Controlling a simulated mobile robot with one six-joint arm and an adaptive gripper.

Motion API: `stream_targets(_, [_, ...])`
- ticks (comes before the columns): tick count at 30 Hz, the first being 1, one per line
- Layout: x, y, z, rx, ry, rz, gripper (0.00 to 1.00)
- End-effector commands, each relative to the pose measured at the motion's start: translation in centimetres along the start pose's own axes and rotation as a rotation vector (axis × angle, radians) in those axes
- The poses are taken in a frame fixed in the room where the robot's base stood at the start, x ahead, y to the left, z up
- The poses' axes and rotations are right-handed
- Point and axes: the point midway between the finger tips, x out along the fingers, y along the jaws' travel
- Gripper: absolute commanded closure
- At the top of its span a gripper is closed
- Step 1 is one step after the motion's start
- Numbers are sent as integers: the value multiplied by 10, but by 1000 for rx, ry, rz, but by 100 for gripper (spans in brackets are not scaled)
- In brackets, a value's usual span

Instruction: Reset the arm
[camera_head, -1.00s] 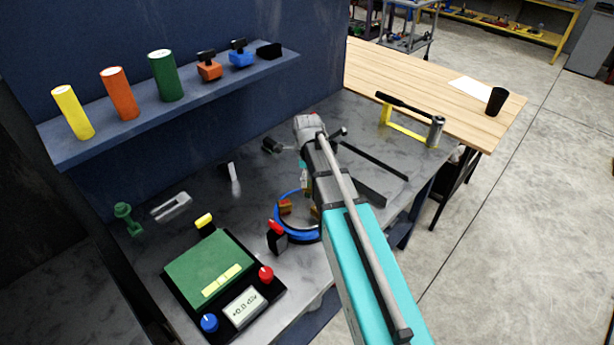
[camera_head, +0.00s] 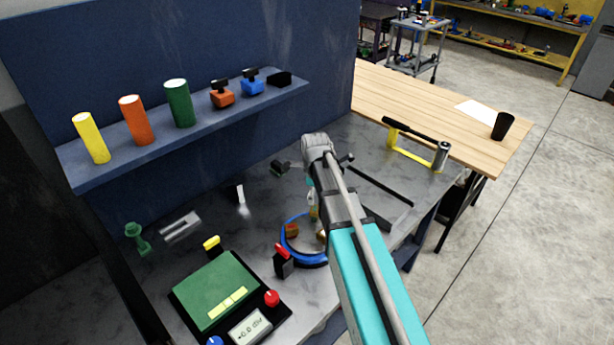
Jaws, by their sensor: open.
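My arm, with a teal link and a grey joint at its far end, reaches from the bottom edge over the grey workbench (camera_head: 262,222). My gripper does not show clearly; the arm hides the space behind and below its end. Left of the arm, a black device with a green top plate (camera_head: 215,285) sits on the bench. It has a red knob (camera_head: 272,298), a blue knob (camera_head: 215,341) cut by the bottom edge, and a small display (camera_head: 250,327). A blue ring (camera_head: 287,240) with small orange pieces inside lies partly hidden by the arm.
A blue shelf (camera_head: 190,132) holds yellow, orange and green cylinders and small blocks. A black and red upright piece (camera_head: 283,262) stands by the ring. A yellow-framed tool (camera_head: 410,157) lies at the bench's far right. A wooden table (camera_head: 430,105) adjoins; open floor lies right.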

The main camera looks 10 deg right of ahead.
Motion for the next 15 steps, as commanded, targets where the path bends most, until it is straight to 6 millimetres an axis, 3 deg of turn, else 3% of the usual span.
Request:
stream_targets(8, [0,2,-1,-16,0,0,0])
stream_targets(15, [2,13,-7,-150,0,0,0])
